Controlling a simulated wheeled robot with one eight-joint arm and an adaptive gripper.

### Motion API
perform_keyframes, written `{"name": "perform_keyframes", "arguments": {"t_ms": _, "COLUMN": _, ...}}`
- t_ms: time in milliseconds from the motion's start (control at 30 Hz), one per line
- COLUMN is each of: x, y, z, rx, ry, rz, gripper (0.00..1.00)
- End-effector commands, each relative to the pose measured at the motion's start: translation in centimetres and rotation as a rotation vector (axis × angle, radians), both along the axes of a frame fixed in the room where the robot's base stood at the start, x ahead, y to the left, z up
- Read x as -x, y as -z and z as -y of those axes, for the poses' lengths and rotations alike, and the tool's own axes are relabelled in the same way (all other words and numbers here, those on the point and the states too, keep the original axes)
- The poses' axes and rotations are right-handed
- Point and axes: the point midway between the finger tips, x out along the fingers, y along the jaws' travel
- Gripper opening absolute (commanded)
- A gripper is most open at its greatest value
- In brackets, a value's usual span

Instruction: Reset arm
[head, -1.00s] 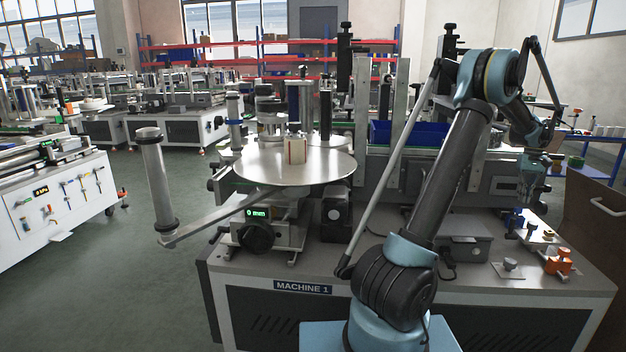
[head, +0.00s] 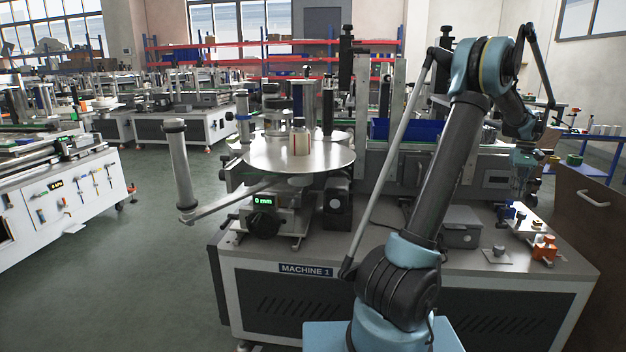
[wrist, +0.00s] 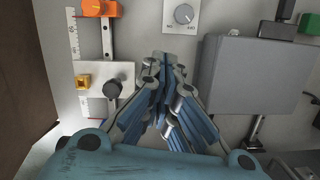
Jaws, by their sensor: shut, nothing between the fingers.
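My gripper (wrist: 160,75) shows in the wrist view with its blue fingers together and nothing between them. It hangs above the right end of the labelling machine's top, over a panel with knobs and scales. In the head view my gripper (head: 519,188) is small, at the right, above the machine top (head: 400,262) marked MACHINE 1. In the wrist view a grey box (wrist: 255,75) lies right of the fingers. A plate with a black knob (wrist: 113,88) lies left of them, and a dial (wrist: 183,15) is beyond the fingertips.
A round metal disc (head: 300,160) and a roller post (head: 180,165) stand at the machine's left. Orange knobs (head: 543,248) sit near its right end. A brown panel with a handle (head: 590,215) stands close on the right. Open green floor (head: 120,270) lies to the left.

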Motion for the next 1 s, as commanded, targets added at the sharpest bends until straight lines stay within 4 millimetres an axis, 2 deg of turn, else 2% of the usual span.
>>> {"name": "perform_keyframes", "arguments": {"t_ms": 267, "x": -1.3, "y": -2.5, "z": -6.1, "rx": 0.021, "ry": -0.033, "rz": 0.020, "gripper": 0.00}}
{"name": "perform_keyframes", "arguments": {"t_ms": 533, "x": -1.7, "y": -5.6, "z": -15.9, "rx": 0.050, "ry": -0.081, "rz": 0.054, "gripper": 0.00}}
{"name": "perform_keyframes", "arguments": {"t_ms": 767, "x": -0.5, "y": -7.3, "z": -24.2, "rx": 0.071, "ry": -0.121, "rz": 0.090, "gripper": 0.00}}
{"name": "perform_keyframes", "arguments": {"t_ms": 1000, "x": 2.0, "y": -7.8, "z": -32.2, "rx": 0.086, "ry": -0.161, "rz": 0.129, "gripper": 0.00}}
